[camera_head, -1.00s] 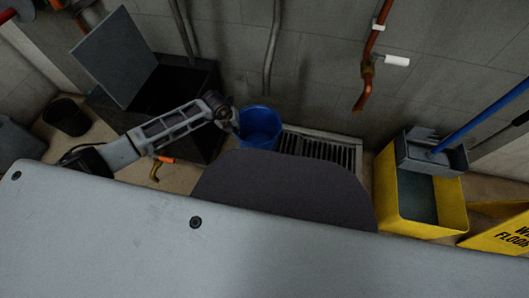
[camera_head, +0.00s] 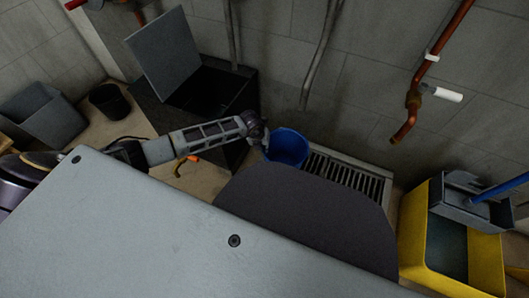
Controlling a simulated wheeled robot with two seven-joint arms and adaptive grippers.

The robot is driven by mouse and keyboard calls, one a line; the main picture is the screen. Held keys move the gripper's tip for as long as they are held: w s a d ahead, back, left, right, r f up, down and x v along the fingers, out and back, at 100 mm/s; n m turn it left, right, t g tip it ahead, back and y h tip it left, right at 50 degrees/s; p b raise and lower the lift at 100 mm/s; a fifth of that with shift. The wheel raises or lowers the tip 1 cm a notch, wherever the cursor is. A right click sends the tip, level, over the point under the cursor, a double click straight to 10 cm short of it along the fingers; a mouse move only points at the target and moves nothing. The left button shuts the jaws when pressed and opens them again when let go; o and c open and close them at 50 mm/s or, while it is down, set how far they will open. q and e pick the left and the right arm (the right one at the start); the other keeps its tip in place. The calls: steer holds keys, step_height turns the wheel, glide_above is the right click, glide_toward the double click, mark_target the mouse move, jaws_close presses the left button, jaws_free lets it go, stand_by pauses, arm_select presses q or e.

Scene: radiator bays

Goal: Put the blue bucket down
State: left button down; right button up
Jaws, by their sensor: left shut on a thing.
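The blue bucket (camera_head: 288,147) is upright near the middle of the head view, beside the floor grate. Its lower part is hidden behind my dark body panel, so I cannot tell whether its base touches the floor. My left gripper (camera_head: 264,142) is at the left side of the bucket's rim and is shut on it. The fingers are small and dark, and partly hidden by the bucket. My right gripper does not show.
A floor grate (camera_head: 345,174) lies right of the bucket. An open dark bin (camera_head: 205,90) with a raised lid stands to the left. A yellow mop bucket (camera_head: 411,235) stands at the right. A copper pipe (camera_head: 428,72) with a white valve handle hangs on the wall. A small black bin (camera_head: 110,101) stands far left.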

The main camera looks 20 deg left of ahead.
arm_select(q)
steer(key=shift+f, duration=0.1)
stand_by(0.3)
steer(key=shift+f+b, duration=0.95)
steer(key=shift+f, duration=0.8)
steer(key=c, duration=2)
jaws_free()
steer(key=shift+f, duration=0.15)
steer(key=o, duration=0.5)
steer(key=shift+r, duration=0.25)
